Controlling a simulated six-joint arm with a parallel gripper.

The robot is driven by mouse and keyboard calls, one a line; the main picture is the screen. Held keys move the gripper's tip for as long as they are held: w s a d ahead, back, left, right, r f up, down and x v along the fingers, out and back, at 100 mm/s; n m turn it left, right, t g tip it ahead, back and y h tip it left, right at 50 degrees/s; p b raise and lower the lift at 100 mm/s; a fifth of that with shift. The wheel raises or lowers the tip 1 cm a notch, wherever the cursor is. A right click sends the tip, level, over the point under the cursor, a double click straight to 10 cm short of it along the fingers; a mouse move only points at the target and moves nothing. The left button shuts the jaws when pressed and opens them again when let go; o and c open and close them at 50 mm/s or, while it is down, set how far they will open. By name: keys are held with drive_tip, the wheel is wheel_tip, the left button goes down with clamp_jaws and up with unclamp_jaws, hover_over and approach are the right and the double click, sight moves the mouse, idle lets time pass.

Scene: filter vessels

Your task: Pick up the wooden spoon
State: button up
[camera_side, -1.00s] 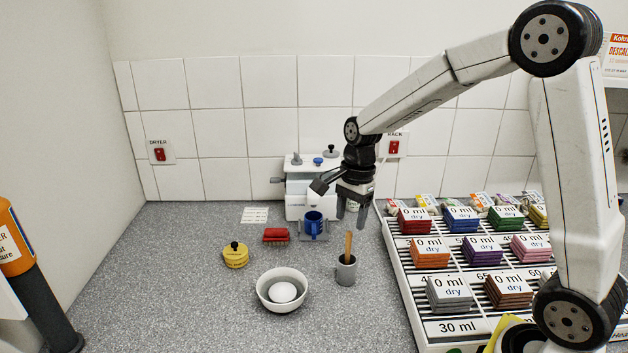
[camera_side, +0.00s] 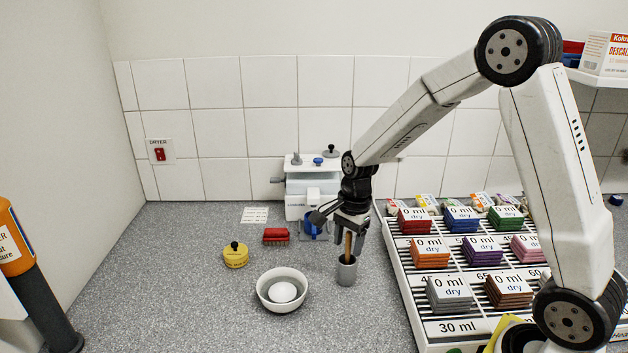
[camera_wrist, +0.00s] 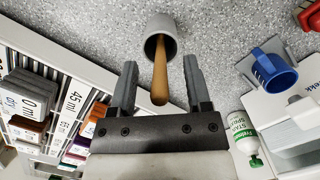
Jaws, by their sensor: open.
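The wooden spoon (camera_side: 348,244) stands upright in a small grey cup (camera_side: 346,272) on the counter; only its handle shows. My gripper (camera_side: 350,254) is open just above the cup, with its fingers on either side of the handle. In the wrist view, the spoon handle (camera_wrist: 160,82) lies between the two open fingers (camera_wrist: 160,80) and the grey cup (camera_wrist: 160,28) is just beyond the fingertips. I cannot tell whether a finger touches the handle. The spoon's lower end is hidden in the cup.
A white bowl (camera_side: 268,300) with a white ball stands to the left of the cup. A white rack (camera_side: 408,292) with colored stacks is close on the right. The counter's front left is clear.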

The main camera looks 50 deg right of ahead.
drive_tip(key=shift+f, duration=0.55)
clamp_jaws()
